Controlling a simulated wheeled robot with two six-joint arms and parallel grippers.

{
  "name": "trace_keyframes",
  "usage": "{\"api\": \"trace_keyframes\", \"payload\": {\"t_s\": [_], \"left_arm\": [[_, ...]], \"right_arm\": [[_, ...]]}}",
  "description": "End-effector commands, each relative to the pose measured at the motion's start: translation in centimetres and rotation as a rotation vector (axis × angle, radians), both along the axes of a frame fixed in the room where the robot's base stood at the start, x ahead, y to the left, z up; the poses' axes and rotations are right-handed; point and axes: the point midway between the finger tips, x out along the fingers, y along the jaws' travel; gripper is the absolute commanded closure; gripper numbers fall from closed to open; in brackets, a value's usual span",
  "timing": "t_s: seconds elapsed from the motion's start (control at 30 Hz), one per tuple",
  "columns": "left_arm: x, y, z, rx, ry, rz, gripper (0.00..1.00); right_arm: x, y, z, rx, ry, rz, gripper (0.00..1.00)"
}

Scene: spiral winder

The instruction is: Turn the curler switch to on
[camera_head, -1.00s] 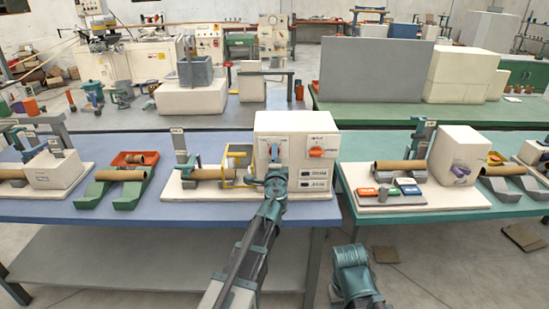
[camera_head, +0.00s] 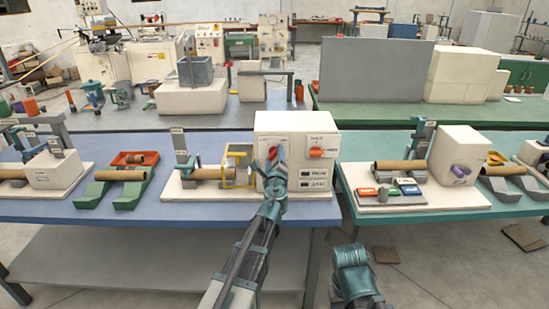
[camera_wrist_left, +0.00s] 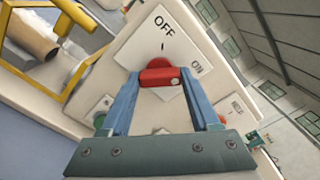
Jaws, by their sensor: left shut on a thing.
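The curler switch is a red knob (camera_wrist_left: 160,77) on a white plate (camera_wrist_left: 140,42) marked OFF and ON. In the head view the red knob (camera_head: 271,153) is on the left of the white box (camera_head: 296,124). My left gripper (camera_wrist_left: 159,85) has its two blue fingers on either side of the handle, shut on it. In the head view the left gripper (camera_head: 277,160) is up against the box front. Only part of my right arm shows.
A second red knob (camera_head: 316,152) is to the right on the box. A yellow guard frame (camera_head: 225,178) stands left of the box, close to my left gripper. Brown cardboard tubes (camera_head: 124,175) lie on stands along the blue table (camera_head: 60,212).

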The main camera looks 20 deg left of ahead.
Motion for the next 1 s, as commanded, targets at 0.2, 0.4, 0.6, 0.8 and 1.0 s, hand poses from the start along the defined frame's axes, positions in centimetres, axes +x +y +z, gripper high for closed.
{"api": "trace_keyframes", "payload": {"t_s": [0.2,0.4,0.6,0.8,1.0], "left_arm": [[-0.17,-0.11,-0.09,0.025,0.008,-0.002,0.93],[-0.18,-0.1,-0.08,0.029,0.009,-0.002,0.93],[-0.18,-0.1,-0.08,0.029,0.009,-0.002,0.34],[-0.12,-0.05,-0.05,0.028,0.009,-0.001,0.07],[-0.07,-0.03,-0.03,0.028,0.009,-0.001,0.07]], "right_arm": [[0.0,0.0,-0.07,0.0,0.0,0.0,0.5],[0.0,0.0,-0.07,0.0,0.0,0.0,0.5],[0.0,0.0,-0.07,0.0,0.0,0.0,0.5],[0.0,0.0,-0.05,0.0,0.0,0.0,0.5],[0.0,0.0,-0.03,0.0,0.0,0.0,0.5]]}}
